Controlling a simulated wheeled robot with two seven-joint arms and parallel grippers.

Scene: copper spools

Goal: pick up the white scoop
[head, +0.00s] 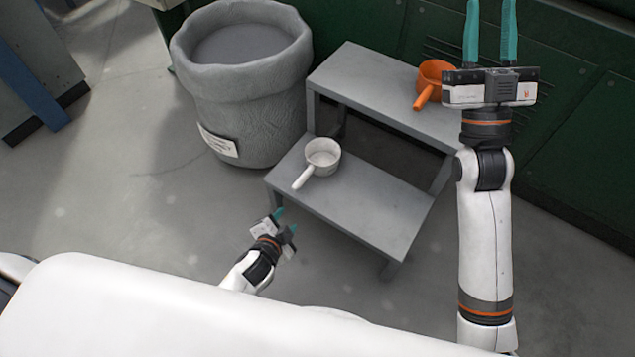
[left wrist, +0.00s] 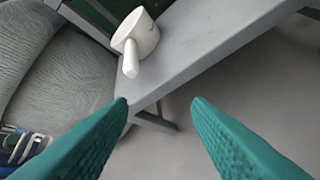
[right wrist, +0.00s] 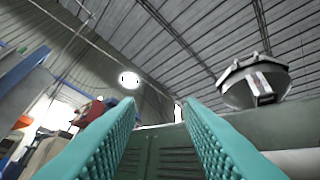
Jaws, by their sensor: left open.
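The white scoop (head: 322,157) stands on the lower step of a grey step stool (head: 365,215), its handle pointing to the lower left. It also shows in the left wrist view (left wrist: 140,36), ahead of the fingers with its handle toward them. My left gripper (head: 285,221) is open and empty, in front of the stool and below the scoop in the head view, apart from it. My right gripper (head: 490,30) is raised at the upper right, fingers pointing up; its fingers (right wrist: 165,125) stand apart with nothing between them in the right wrist view.
An orange scoop (head: 433,80) sits on the upper step, close to my right arm in the head view. A large grey bin (head: 245,110) stands left of the stool. Green cabinets (head: 590,100) line the back.

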